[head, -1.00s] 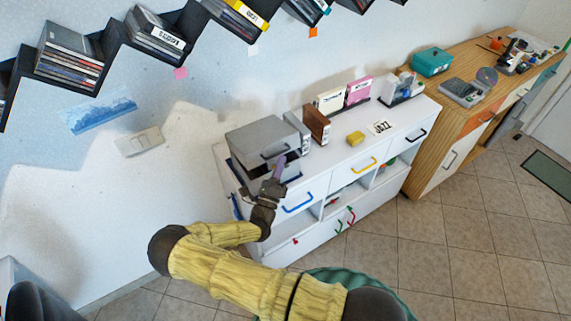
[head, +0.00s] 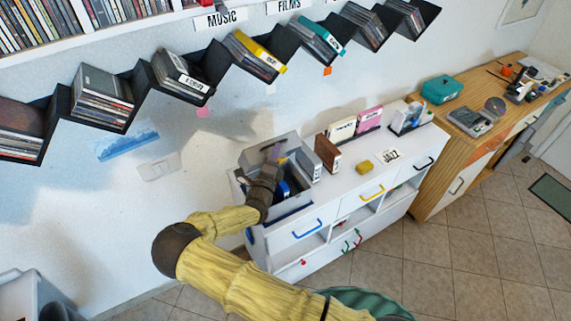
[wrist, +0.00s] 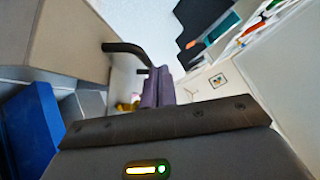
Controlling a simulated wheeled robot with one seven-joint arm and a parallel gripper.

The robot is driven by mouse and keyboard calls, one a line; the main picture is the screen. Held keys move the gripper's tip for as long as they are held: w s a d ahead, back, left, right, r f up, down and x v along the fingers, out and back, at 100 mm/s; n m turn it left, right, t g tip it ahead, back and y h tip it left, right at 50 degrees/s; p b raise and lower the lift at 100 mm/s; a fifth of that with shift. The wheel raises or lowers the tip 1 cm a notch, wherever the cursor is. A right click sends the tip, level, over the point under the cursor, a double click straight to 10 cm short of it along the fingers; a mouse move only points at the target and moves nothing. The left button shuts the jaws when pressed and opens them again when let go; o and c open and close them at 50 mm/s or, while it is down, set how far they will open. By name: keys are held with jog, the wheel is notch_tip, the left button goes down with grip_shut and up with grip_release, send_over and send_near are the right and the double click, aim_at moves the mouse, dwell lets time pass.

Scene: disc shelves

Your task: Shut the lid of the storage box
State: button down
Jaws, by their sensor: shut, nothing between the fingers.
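The grey storage box (head: 290,206) stands at the left end of the white cabinet. Its lid (head: 254,154) is raised steeply at the back, and the inside shows, with something blue in it. My gripper (head: 274,151), with purple fingers, is shut and empty. It is above the box opening, in front of the lid. In the wrist view the shut fingers (wrist: 158,86) point away, just right of a dark handle (wrist: 126,48) on the grey lid (wrist: 60,35). I cannot tell whether they touch it. Something blue (wrist: 30,132) shows at the lower left.
A grey case and a brown case (head: 326,152) stand close to the box's right. Zigzag disc shelves (head: 140,88) hang on the wall above.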

aim_at(272, 145)
jog(key=shift+w+a+r, duration=0.4)
jog(key=shift+w, duration=0.3)
jog(key=shift+w+a+r, duration=0.35)
jog(key=shift+w+r, duration=0.05)
jog(key=shift+w, duration=0.25)
jog(key=shift+d, duration=0.1)
jog(key=shift+s+p, duration=0.25)
jog(key=shift+p, duration=0.05)
jog(key=s+d+p, duration=0.1)
jog(key=s+p, duration=0.1)
jog(key=shift+s+d+r, duration=0.3)
jog(key=shift+d+r, duration=0.05)
jog(key=shift+d, duration=0.05)
jog(key=shift+s+d+f, duration=0.1)
jog(key=shift+s+d, duration=0.1)
jog(key=shift+s, duration=0.1)
jog(key=r+b+v, duration=0.2)
jog(key=b+v, duration=0.2)
jog(key=v, duration=0.5)
jog(key=shift+s+a+r, duration=0.25)
jog(key=shift+s+r, duration=0.05)
jog(key=shift+s, duration=0.1)
